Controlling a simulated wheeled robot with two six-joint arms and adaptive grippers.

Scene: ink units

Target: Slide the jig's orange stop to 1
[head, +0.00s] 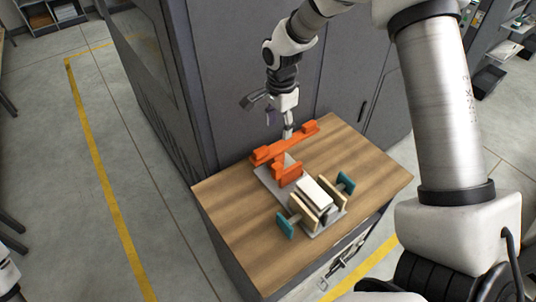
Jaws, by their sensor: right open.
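The jig is a grey baseplate (262,177) on the wooden top, with orange parts at its far end and pale blocks at its near end. The orange stop (287,173) shows as a block joined to a long orange crossbar (298,139) with raised ends. My right gripper (288,131) points down at the far side of the crossbar. It is open; whether its tips touch the orange part I cannot tell. No scale marks or numbers can be read. My left gripper is not in view.
A cream block (316,195) sits between tan plates with teal knobs (346,183) at either side. The wooden worktop (235,205) is bare at left and right. A tall dark grey cabinet (245,70) stands close behind it. Yellow lines mark the floor.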

